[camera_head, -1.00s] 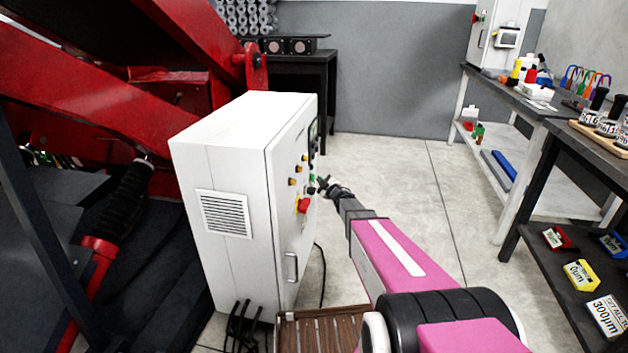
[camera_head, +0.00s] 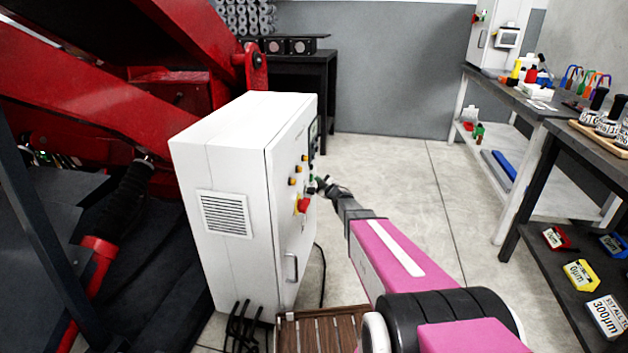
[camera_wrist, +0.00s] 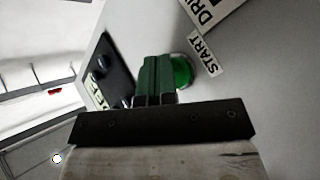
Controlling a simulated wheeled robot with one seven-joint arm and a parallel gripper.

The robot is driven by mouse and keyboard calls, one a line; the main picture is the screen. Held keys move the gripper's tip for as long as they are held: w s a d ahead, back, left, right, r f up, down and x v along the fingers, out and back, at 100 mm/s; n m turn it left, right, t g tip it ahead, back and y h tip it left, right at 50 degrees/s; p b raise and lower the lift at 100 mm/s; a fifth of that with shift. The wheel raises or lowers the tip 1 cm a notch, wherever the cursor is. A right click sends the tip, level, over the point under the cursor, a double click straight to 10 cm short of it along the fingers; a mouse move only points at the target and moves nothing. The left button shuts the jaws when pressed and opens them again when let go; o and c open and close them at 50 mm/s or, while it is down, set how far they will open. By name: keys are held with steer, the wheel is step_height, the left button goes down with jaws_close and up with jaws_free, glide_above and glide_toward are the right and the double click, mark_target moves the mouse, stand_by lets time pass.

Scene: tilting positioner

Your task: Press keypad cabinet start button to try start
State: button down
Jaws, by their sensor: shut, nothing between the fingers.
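The white keypad cabinet (camera_head: 232,150) stands left of centre in the head view, its button panel facing right. My gripper (camera_head: 322,184) is at that panel, close to the buttons and right above the red emergency knob (camera_head: 303,205). In the wrist view my gripper (camera_wrist: 158,62) is shut and empty, its green-tinted fingers side by side. The round green start button (camera_wrist: 182,70) lies just right of the fingertips and is partly hidden by them. Its START label (camera_wrist: 206,54) is beside it. Whether the fingertips touch the button I cannot tell.
A dark keypad unit (camera_wrist: 110,68) is left of the fingers in the wrist view. A wooden slatted platform (camera_head: 320,330) lies at the cabinet's foot. Red machinery (camera_head: 90,80) stands left of it. Workbenches (camera_head: 540,110) line the right; the floor between is clear.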

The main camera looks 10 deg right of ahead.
steer(key=shift+d, duration=0.1)
steer(key=shift+s+d, duration=0.25)
steer(key=shift+d, duration=0.5)
steer(key=shift+d, duration=0.1)
steer(key=shift+s+d, duration=0.25)
steer(key=shift+d, duration=0.5)
steer(key=shift+s+d, duration=0.3)
steer(key=shift+d, duration=0.45)
steer(key=shift+s+d, duration=0.25)
steer(key=shift+d, duration=0.5)
